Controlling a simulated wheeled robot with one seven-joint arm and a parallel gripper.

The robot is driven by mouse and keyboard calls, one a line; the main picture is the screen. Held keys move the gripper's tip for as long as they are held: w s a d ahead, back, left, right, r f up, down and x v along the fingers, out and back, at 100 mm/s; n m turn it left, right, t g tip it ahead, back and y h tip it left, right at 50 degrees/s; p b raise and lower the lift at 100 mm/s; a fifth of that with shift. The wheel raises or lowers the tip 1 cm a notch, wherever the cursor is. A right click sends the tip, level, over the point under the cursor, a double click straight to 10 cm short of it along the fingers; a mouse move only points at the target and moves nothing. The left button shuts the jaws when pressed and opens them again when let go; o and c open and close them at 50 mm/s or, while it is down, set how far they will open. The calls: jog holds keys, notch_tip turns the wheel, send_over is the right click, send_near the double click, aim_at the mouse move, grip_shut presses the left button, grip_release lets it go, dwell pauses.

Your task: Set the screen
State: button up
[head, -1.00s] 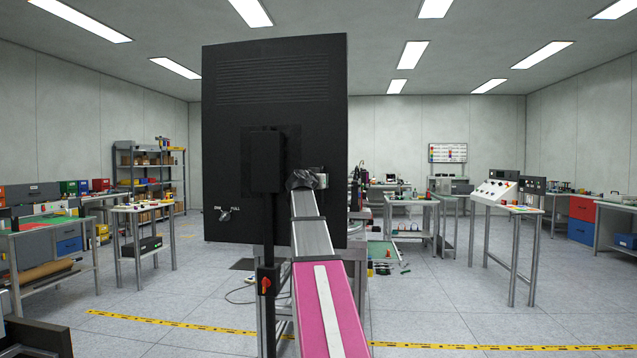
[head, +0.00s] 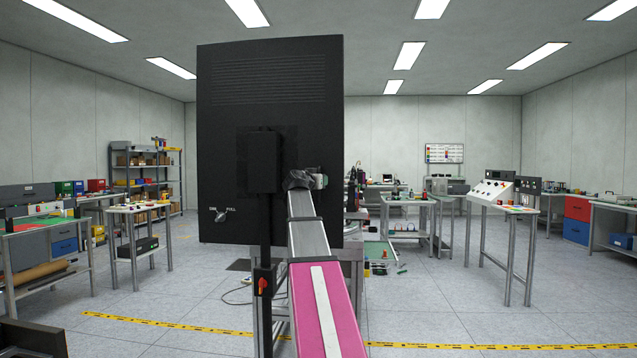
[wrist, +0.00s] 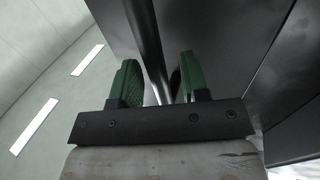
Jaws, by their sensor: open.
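The screen (head: 270,85) stands upright in the head view with its black back toward me. A box-shaped mount (head: 263,162) joins it to a dark post below. A small metal lever switch (head: 220,215) sits at its lower left, with a label that seems to read DIM and FULL; its setting is too small to tell. My gripper (head: 321,181) is in front of the screen's lower right, right of the mount. In the wrist view my gripper (wrist: 155,72) has its green fingers apart. A dark rod (wrist: 152,45) shows between them; contact cannot be told.
An orange-red knob (head: 262,285) is on the post. A console with buttons (head: 492,190) stands on a table at right. Workbenches and a shelf (head: 147,165) line the left. Open floor with yellow tape (head: 430,345) lies on both sides.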

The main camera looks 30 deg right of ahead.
jog(key=v, duration=1)
jog(key=shift+s+a, duration=0.25)
jog(key=shift+a, duration=0.05)
jog(key=a+f+n+g+y, duration=0.1)
jog(key=a+f+n+y, duration=0.2)
jog(key=f, duration=1)
jog(key=a+f+n+g+y, duration=0.15)
jog(key=a+f, duration=0.35)
jog(key=f, duration=0.8)
jog(key=a+f+n+g+y, duration=0.1)
jog(key=a+f+g+y, duration=0.15)
jog(key=f, duration=1.05)
jog(key=s+a+f+n+g+y, duration=0.1)
jog(key=s+a+f+g+y, duration=0.1)
jog(key=s+a+f, duration=0.3)
jog(key=s+a+f+n+g+y, duration=0.2)
jog(key=s+a+f, duration=0.4)
jog(key=f, duration=0.8)
jog(key=s+a+f+n+g+y, duration=0.2)
jog(key=s+a+f, duration=0.3)
jog(key=s+f, duration=0.4)
jog(key=shift+a+f+y, duration=0.25)
jog(key=shift+f+y, duration=0.2)
jog(key=shift+y, duration=0.15)
jog(key=shift+c, duration=0.3)
